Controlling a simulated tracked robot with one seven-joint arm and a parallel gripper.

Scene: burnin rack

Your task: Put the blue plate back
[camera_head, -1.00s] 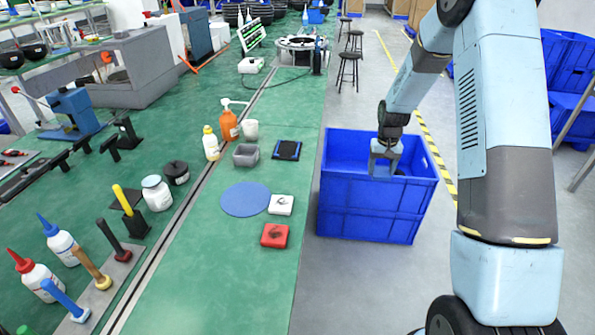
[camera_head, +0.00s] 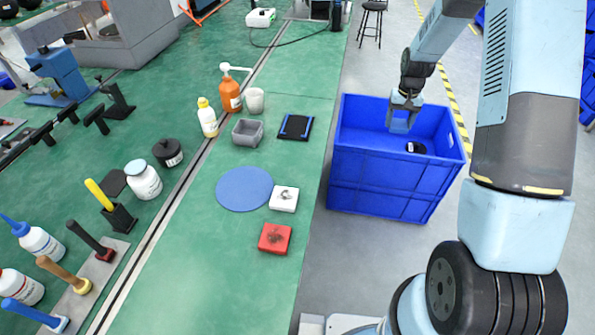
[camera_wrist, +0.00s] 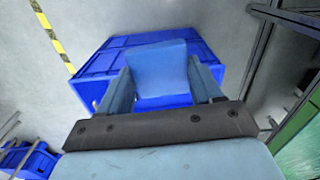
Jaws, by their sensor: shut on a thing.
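A light blue plate (camera_wrist: 160,66), squarish in the wrist view, is between the fingers of my gripper (camera_wrist: 163,85). My gripper (camera_head: 404,103) is shut on it and holds it over the big blue crate (camera_head: 375,190), near the far rim. In the head view the plate (camera_head: 401,122) is small and partly hidden by the fingers. A flat round blue disc (camera_head: 244,188) lies on the green bench. A black square pad with blue edges (camera_head: 295,127) lies behind it, nearer the grey bin.
A dark object (camera_head: 416,148) lies inside the crate. On the bench (camera_head: 210,285) are a white block (camera_head: 284,198), a red block (camera_head: 275,238), a grey bin (camera_head: 247,132), a white cup (camera_head: 254,100) and bottles. The bench front is clear.

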